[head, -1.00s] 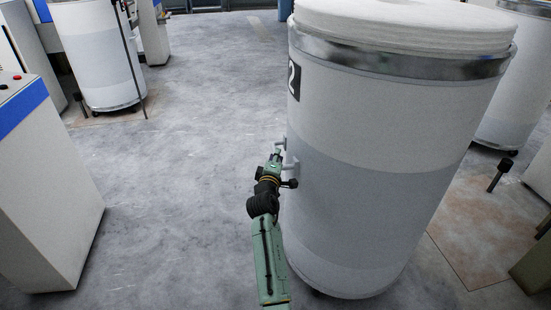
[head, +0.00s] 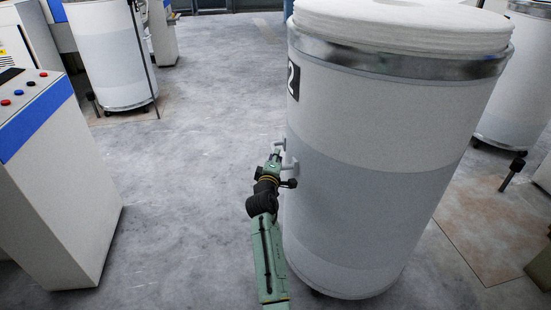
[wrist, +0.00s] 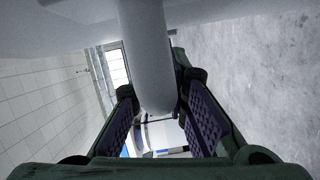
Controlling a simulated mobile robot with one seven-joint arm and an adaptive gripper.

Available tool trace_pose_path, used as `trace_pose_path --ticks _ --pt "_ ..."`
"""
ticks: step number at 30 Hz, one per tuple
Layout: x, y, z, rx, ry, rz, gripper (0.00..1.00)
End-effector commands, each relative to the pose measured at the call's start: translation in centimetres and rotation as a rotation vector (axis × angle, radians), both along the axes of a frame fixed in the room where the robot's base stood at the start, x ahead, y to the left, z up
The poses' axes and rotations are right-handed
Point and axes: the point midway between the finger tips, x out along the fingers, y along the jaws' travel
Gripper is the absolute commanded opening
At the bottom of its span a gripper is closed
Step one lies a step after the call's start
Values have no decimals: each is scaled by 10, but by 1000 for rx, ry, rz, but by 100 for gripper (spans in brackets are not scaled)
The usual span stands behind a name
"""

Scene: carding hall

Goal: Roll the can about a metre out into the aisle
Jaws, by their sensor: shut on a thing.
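The can (head: 375,190) is a large, upright white cylinder with a grey band, a metal rim and a black number plate (head: 293,79). White, coiled-looking material rises above its rim. A grey handle (head: 288,167) sticks out from its left side. My gripper (head: 277,158) is at this handle, left of the can. In the wrist view a thick pale bar of the handle (wrist: 144,50) runs between the two purple-padded fingers, and my gripper (wrist: 157,112) is shut on it. The can's underside casters are mostly hidden.
A white cabinet with buttons (head: 60,190) stands at the left. Another can (head: 108,60) stands at the back left, with a thin dark post beside it. A further can (head: 515,85) and a short black-topped post (head: 512,170) stand at the right. The middle floor (head: 200,150) is clear.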

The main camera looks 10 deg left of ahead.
Motion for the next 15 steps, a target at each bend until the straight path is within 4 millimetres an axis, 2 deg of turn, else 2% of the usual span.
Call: trace_pose_path --ticks 13,14,15 --pt "1 -2 0 -1 -1 -3 0" --pt "1 -2 0 -1 -1 -3 15" --pt "1 -2 0 -1 -1 -3 18"
